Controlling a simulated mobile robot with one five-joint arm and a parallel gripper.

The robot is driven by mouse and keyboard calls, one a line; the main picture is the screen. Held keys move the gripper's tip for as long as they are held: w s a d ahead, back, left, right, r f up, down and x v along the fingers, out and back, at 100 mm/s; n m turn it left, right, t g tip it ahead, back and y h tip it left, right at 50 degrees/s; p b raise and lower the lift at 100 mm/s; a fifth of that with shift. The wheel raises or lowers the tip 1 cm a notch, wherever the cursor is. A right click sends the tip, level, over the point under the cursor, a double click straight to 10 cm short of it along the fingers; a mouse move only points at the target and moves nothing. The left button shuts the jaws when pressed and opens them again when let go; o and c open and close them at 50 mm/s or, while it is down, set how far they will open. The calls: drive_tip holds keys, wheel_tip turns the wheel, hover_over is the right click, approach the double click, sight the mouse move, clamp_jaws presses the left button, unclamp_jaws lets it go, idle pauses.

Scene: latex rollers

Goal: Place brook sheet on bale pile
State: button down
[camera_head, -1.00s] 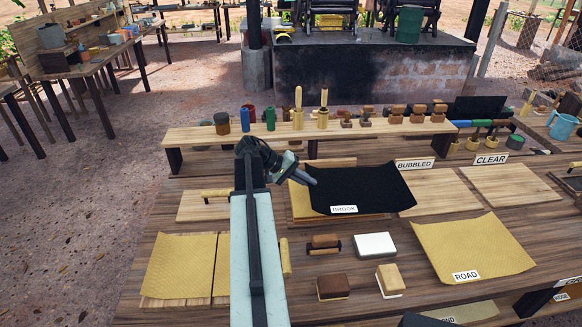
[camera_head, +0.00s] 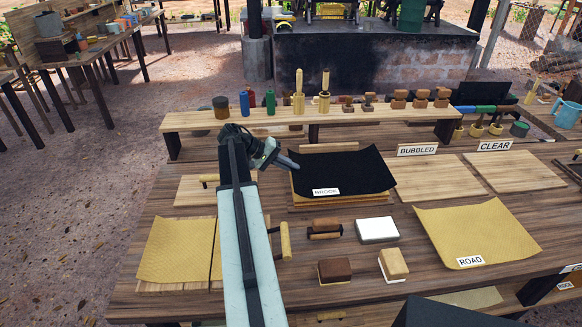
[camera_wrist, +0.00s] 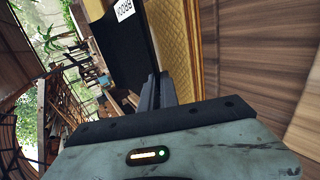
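The brook sheet (camera_head: 345,172) is black, with a white BROOK label on its front edge. In the head view it lies over the bale pile (camera_head: 340,202), a stack of yellow sheets on a board, covering most of its top. My gripper (camera_head: 296,165) is at the sheet's left edge. In the wrist view the gripper's fingers (camera_wrist: 157,92) are close together on the edge of the black sheet (camera_wrist: 127,45), beside the yellow pile (camera_wrist: 184,50). The fingers look shut on that edge. The sheet's underside is hidden.
A yellow ROAD sheet (camera_head: 475,228) lies at right, and another yellow sheet (camera_head: 175,250) at left. Brush blocks (camera_head: 335,270) sit in front. A raised shelf (camera_head: 310,120) with bottles and tools stands behind. The BUBBLED board (camera_head: 437,180) and CLEAR board (camera_head: 515,172) are bare.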

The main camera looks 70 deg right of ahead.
drive_tip(key=shift+f+b, duration=0.4)
drive_tip(key=shift+f, duration=0.4)
drive_tip(key=shift+f+b, duration=0.6)
drive_tip(key=c, duration=1.5)
unclamp_jaws()
drive_tip(key=shift+c, duration=0.2)
drive_tip(key=shift+a, duration=0.1)
